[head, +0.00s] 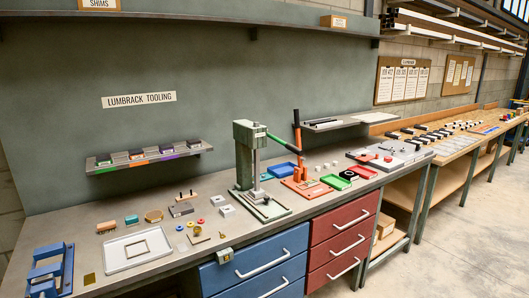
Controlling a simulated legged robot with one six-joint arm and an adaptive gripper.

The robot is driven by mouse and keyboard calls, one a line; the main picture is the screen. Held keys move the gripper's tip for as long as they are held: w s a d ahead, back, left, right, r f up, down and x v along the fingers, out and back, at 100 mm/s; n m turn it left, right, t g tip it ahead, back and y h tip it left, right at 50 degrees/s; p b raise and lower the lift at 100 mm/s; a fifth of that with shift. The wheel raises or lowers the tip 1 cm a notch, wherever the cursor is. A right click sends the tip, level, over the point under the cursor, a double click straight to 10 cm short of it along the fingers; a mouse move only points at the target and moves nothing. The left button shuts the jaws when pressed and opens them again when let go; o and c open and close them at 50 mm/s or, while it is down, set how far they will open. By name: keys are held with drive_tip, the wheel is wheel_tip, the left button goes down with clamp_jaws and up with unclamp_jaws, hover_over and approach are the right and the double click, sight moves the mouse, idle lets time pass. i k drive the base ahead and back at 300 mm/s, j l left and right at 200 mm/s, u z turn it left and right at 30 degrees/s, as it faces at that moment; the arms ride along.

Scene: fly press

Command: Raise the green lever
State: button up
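A grey-green press (245,160) stands upright on a pale base plate on the workbench, near the middle of the head view. A lever with a green section (277,139) sticks out from the right side of the press head. It slopes down to the right and ends in a dark grip (292,149). The lever's end overlaps an orange upright tool (299,165) in the picture; I cannot tell whether they touch. My gripper is not in view.
The workbench (185,262) holds a white tray (118,263), a blue fixture (48,275), small loose parts, a blue tray (283,169) and a green tray (335,182). Blue drawers (240,274) and red drawers (343,226) sit below. Open floor (460,240) lies at the right.

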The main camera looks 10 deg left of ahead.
sight(300, 152)
drive_tip(key=k+j, duration=0.2)
drive_tip(key=j, duration=0.15)
drive_tip(key=k+j, duration=0.2)
drive_tip(key=j, duration=0.15)
drive_tip(key=k+j, duration=0.2)
drive_tip(key=j, duration=0.2)
drive_tip(key=k+j, duration=0.25)
drive_tip(key=i+j+z, duration=0.2)
drive_tip(key=i+j, duration=0.2)
drive_tip(key=j, duration=0.25)
drive_tip(key=i+j+z, duration=0.2)
drive_tip(key=i+j, duration=0.15)
drive_tip(key=j, duration=0.3)
drive_tip(key=i+j+z, duration=0.1)
drive_tip(key=j, duration=0.25)
drive_tip(key=i+l+z, duration=0.2)
drive_tip(key=i, duration=0.25)
drive_tip(key=i+l+z, duration=0.15)
drive_tip(key=i+l, duration=0.15)
drive_tip(key=i, duration=0.15)
